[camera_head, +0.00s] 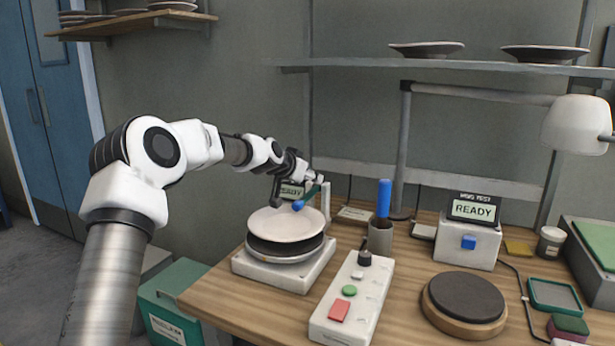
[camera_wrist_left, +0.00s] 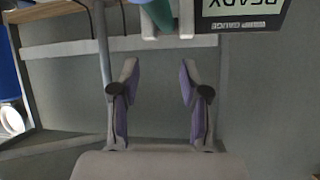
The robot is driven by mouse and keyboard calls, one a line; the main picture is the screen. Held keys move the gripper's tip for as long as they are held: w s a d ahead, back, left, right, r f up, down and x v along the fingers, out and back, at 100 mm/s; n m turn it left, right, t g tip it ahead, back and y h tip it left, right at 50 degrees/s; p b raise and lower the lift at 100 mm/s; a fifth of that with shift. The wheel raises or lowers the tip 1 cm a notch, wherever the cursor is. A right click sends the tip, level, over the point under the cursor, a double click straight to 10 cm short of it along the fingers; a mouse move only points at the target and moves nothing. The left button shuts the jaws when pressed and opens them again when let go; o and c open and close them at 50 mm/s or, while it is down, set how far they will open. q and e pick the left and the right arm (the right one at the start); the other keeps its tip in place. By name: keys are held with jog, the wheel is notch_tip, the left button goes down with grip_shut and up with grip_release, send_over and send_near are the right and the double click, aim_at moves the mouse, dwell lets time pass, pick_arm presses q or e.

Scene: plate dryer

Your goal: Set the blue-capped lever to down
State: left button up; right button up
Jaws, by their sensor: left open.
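The blue-capped lever (camera_head: 298,205) is a short teal bar with a round blue knob, beside a pale upright post behind the stacked plates. In the head view the bar slopes down from the post toward the knob. In the left wrist view the teal bar (camera_wrist_left: 166,9) shows at the top edge, beyond my fingertips; its knob is mostly cut off. My left gripper (camera_head: 297,188) is at the lever, and in the left wrist view (camera_wrist_left: 158,72) its fingers are apart with nothing between them. I cannot tell whether it touches the lever. My right gripper is not in view.
A plate stack (camera_head: 286,223) stands on a white base (camera_head: 284,275) just below my gripper. A cup with a blue rod (camera_head: 384,198), a control box (camera_head: 350,300) and a display box (camera_head: 467,243) stand to the right.

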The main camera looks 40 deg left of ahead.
pick_arm(q)
jog(key=v, duration=1.2)
dwell(0.3)
